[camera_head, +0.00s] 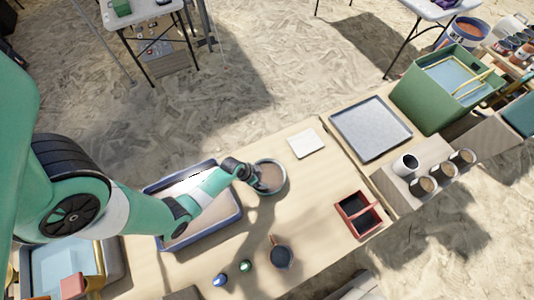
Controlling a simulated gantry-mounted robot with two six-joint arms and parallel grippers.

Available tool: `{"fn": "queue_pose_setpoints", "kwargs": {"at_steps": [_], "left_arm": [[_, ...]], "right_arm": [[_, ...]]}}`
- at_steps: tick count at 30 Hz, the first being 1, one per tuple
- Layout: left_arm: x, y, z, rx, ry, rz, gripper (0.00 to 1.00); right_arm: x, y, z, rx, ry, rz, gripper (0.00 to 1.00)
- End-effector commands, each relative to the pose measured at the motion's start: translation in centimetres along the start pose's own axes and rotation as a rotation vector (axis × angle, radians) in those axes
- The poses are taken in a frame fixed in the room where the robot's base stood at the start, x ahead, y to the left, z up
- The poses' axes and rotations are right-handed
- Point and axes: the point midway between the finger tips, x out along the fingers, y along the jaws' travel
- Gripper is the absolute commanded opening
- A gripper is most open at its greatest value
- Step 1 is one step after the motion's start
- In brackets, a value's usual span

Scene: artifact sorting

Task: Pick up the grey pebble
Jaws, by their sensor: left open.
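I cannot make out a grey pebble in this view; my left arm hides part of the table and of the blue-rimmed tray. My left gripper (256,184) is at the left side of a round grey bowl (283,180) with brown contents, and overlaps its rim in the picture. The gripper is open; whether it touches anything is too small to tell. My right gripper is not in view.
The blue-rimmed tray (236,217) lies under my left arm. A blue stone (219,280), a green stone (246,266) and a dark cup (281,257) stand nearer the front. A red divided box (358,215) and a white tile (306,143) are to the right.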

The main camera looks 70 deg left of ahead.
Motion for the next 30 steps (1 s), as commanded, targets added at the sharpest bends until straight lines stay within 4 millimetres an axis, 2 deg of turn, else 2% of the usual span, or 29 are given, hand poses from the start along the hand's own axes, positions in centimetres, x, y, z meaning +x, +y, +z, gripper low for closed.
{"fn": "queue_pose_setpoints", "kwargs": {"at_steps": [3,6,15,30], "left_arm": [[2.6,0.0,-0.1,0.002,-0.001,0.001,0.94],[4.2,0.0,-0.1,0.001,-0.001,0.001,0.94],[4.5,0.0,-0.3,0.001,0.0,0.0,0.94],[4.5,0.0,-0.2,0.0,0.0,0.0,0.04]], "right_arm": [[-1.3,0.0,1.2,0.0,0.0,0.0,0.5],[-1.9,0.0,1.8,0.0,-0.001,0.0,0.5],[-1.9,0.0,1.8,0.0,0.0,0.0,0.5],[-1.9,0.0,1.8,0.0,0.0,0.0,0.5]]}}
